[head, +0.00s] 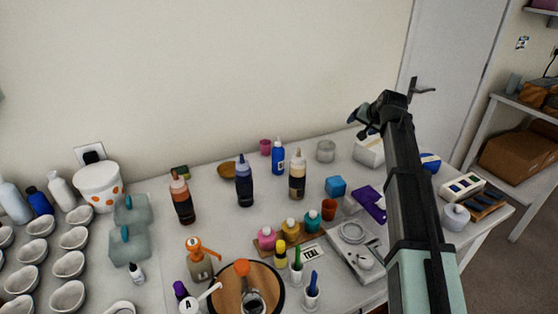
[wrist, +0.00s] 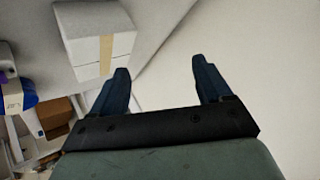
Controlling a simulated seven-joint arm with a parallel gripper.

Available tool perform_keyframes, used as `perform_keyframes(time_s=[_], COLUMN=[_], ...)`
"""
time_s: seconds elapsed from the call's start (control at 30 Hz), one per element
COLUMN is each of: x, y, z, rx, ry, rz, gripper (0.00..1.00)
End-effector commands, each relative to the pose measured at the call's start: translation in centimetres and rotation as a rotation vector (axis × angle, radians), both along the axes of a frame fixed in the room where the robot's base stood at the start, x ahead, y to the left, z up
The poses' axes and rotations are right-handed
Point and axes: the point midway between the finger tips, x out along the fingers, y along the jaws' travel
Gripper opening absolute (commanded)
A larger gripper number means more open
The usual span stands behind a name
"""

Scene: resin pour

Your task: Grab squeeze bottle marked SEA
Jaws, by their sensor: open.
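Three squeeze bottles stand upright on the table in the head view: one with dark blue contents (head: 244,182), one reddish-brown (head: 182,200) to its left, and one cream with a dark lower part (head: 297,176) to its right. Their labels are too small to read, so I cannot tell which is marked SEA. My gripper (head: 364,120) is raised above the back right of the table, well to the right of the bottles and apart from them. In the wrist view my gripper (wrist: 160,84) has its two dark fingers wide apart with nothing between them.
A blue bottle with a white label (head: 278,157) stands between the dark blue and cream bottles, slightly behind. A clear jar (head: 326,151) and a white box (head: 369,152) are at the back right. Small paint pots (head: 290,227) stand in front. The wall is close behind.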

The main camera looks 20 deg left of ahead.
Motion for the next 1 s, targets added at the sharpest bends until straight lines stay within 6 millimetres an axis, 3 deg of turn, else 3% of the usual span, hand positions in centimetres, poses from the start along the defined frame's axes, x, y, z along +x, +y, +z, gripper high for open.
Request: perform_keyframes(time_s=[0.03, 0.2, 0.4, 0.5, 0.73, 0.87, 1.0], x=[-1.4, -5.9, -11.7, -14.2, -17.6, -17.7, -16.9], y=[2.7, 9.7, 16.5, 18.9, 21.8, 22.3, 22.8], z=[0.4, 1.2, 2.3, 2.8, 3.4, 3.0, 1.4], rx=[-0.036, -0.164, -0.31, -0.368, -0.445, -0.456, -0.456], ry=[0.005, 0.026, 0.043, 0.048, 0.053, 0.056, 0.056], rz=[0.052, 0.211, 0.385, 0.453, 0.541, 0.553, 0.553], gripper=[0.78, 0.78, 0.78, 0.78, 0.78, 0.78, 0.78])
